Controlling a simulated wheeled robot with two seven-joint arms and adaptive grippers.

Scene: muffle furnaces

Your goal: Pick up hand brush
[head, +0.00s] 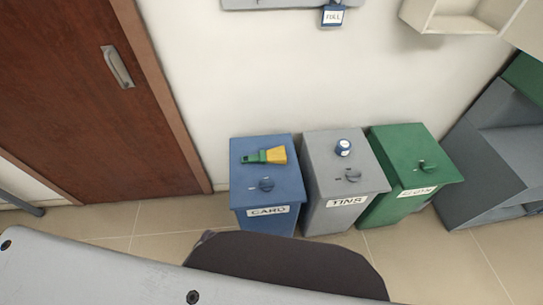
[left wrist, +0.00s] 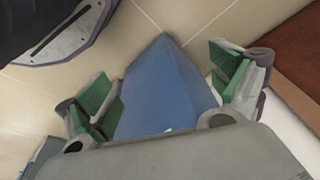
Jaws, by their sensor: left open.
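The hand brush (head: 265,156), with a green handle and yellow bristles, lies on top of the blue bin (head: 266,200) labelled CARD in the head view. My left gripper (left wrist: 170,88) shows in the left wrist view with its two green-padded fingers wide apart and nothing between them. The blue bin (left wrist: 165,85) shows beyond and between the fingers there. The brush cannot be made out in the wrist view. Neither gripper shows in the head view.
A grey bin (head: 345,208) labelled TINS, with a small blue-and-white container (head: 343,147) on top, stands beside the blue bin. A green bin (head: 415,165) is right of it. A brown door (head: 65,100) is at left; tiled floor (head: 160,225) lies in front.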

